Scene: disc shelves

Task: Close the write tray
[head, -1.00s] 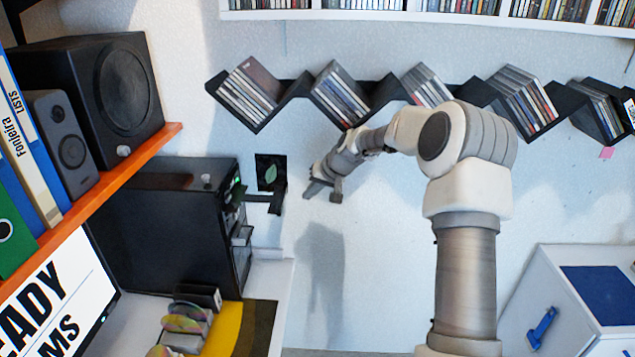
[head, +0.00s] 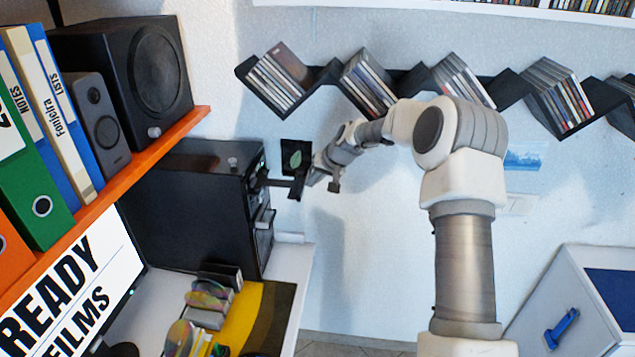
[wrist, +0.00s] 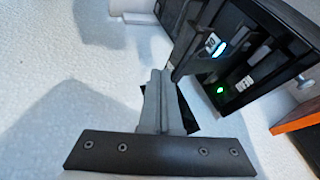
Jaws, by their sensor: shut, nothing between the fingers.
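A black disc tower (head: 205,200) stands at the left on the white desk. A dark tray (head: 280,183) sticks out to the right from its upper front; I cannot read which tray it is. In the wrist view the dark tray (wrist: 195,60) projects from the tower front (wrist: 265,55), near a blue light and a green light. My gripper (head: 311,180) is shut and empty, just right of the tray's outer end. In the wrist view my gripper (wrist: 158,76) is close beside the tray; I cannot tell whether they touch.
An orange shelf (head: 150,155) with speakers and binders overhangs the left side. Colourful discs (head: 210,298) stand on the desk below the tower. A dark zigzag disc rack (head: 420,85) hangs above my arm.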

